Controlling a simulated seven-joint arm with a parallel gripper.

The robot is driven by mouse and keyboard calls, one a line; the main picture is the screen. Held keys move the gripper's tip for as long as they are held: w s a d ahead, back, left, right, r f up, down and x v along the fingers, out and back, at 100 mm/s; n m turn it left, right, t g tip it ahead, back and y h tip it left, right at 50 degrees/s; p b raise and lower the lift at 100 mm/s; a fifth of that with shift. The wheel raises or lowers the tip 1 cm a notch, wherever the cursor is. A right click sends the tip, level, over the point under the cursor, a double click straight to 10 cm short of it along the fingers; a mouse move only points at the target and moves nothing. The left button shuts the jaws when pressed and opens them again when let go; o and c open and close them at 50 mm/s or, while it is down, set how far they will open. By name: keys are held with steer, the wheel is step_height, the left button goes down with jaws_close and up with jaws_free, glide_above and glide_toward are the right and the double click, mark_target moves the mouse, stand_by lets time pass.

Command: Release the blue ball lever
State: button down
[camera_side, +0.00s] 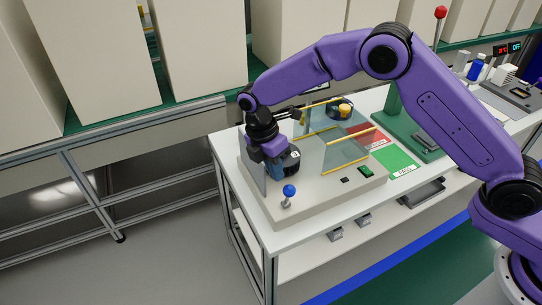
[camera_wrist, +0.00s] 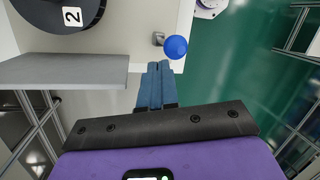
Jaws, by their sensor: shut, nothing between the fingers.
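The blue ball lever (camera_side: 289,190) stands at the near front corner of the beige fixture box, its ball on a short metallic stem. In the wrist view the blue ball (camera_wrist: 176,47) is just past my fingertips and slightly right, with a visible gap. My gripper (camera_wrist: 158,66) is shut and empty, its blue-grey fingers pressed together. In the side view my purple hand is above the box's left part, behind the lever; its fingertips are not clear there.
A dark round part labelled 2 (camera_wrist: 60,12) and a grey plate (camera_wrist: 65,70) are left of my fingers. Clear panels with yellow edges (camera_side: 345,152) stand on the box (camera_side: 325,200). Red and green pads (camera_side: 396,160) lie right. Open floor is beyond the table's near edge.

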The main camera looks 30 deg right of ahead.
mark_target(285, 192)
steer(key=shift+x, duration=1.2)
steer(key=shift+s+t, duration=0.8)
steer(key=shift+s, duration=0.7)
steer(key=shift+w, duration=0.1)
